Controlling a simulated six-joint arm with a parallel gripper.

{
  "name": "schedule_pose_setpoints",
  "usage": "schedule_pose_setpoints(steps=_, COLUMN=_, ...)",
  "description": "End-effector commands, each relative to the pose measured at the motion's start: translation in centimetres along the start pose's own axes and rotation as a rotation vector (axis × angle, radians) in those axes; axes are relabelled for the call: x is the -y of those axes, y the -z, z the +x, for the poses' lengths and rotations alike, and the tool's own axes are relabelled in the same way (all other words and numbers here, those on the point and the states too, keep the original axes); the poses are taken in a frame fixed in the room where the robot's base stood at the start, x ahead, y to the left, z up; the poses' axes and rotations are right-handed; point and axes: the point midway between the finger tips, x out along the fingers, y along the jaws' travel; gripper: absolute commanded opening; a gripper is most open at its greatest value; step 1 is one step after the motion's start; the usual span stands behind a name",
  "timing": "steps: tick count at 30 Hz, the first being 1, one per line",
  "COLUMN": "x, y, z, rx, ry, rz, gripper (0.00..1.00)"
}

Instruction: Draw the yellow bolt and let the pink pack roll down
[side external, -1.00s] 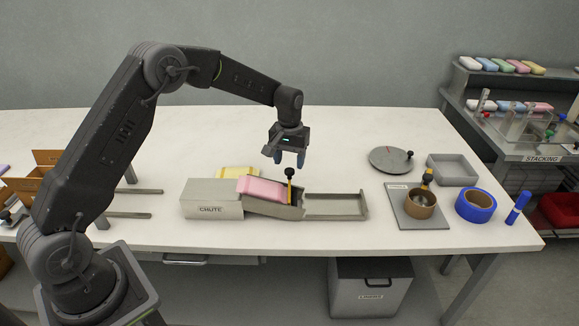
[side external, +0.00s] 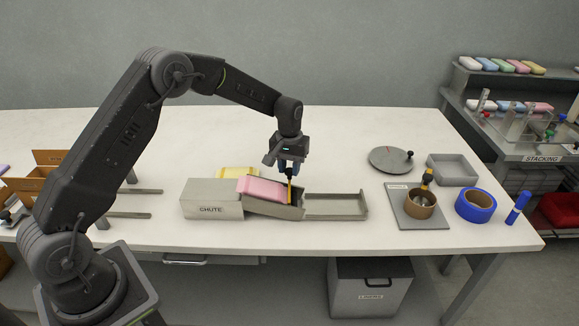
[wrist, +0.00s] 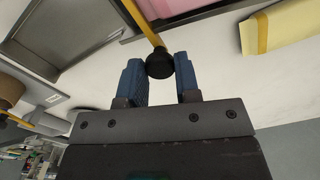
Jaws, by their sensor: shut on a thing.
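The pink pack (side external: 262,190) lies tilted on the sloping part of the chute (side external: 213,210), against the upright yellow bolt (side external: 290,191) at its lower end. My gripper (side external: 289,169) is at the top of the bolt, shut on its black knob. In the wrist view my blue fingers (wrist: 160,75) stand either side of the black knob (wrist: 160,64). The yellow bolt's shaft (wrist: 147,24) runs away from the knob, and part of the pink pack (wrist: 187,8) shows beyond it.
An empty grey tray (side external: 350,214) adjoins the chute's lower end. A yellow pack (side external: 237,172) lies behind the chute. A round grey plate (side external: 385,159), a brown ring (side external: 420,206) and blue tape (side external: 475,204) stand to the right. The table is clear behind the tray.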

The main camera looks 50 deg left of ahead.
Motion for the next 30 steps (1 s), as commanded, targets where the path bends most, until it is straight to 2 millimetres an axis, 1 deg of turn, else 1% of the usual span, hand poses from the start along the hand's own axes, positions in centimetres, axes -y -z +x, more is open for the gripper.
schedule_pose_setpoints(steps=1, x=0.0, y=0.0, z=0.0, rx=0.0, ry=0.0, rz=0.0, gripper=0.11)
schedule_pose_setpoints(steps=4, x=0.0, y=0.0, z=0.0, rx=0.0, ry=0.0, rz=0.0, gripper=0.01)
schedule_pose_setpoints(steps=5, x=0.0, y=0.0, z=0.0, rx=0.0, ry=0.0, rz=0.0, gripper=0.0)
schedule_pose_setpoints(steps=10, x=0.0, y=0.0, z=-0.1, rx=0.0, ry=0.0, rz=0.0, gripper=0.0)
schedule_pose_setpoints(steps=13, x=0.1, y=0.5, z=0.0, rx=0.0, ry=0.0, rz=-0.001, gripper=0.0)
schedule_pose_setpoints(steps=17, x=0.7, y=2.3, z=0.0, rx=-0.001, ry=-0.001, rz=-0.003, gripper=0.0)
schedule_pose_setpoints(steps=24, x=1.8, y=6.2, z=0.0, rx=-0.002, ry=-0.002, rz=-0.003, gripper=0.0)
schedule_pose_setpoints(steps=30, x=2.5, y=8.1, z=0.0, rx=-0.003, ry=-0.002, rz=-0.001, gripper=0.0)
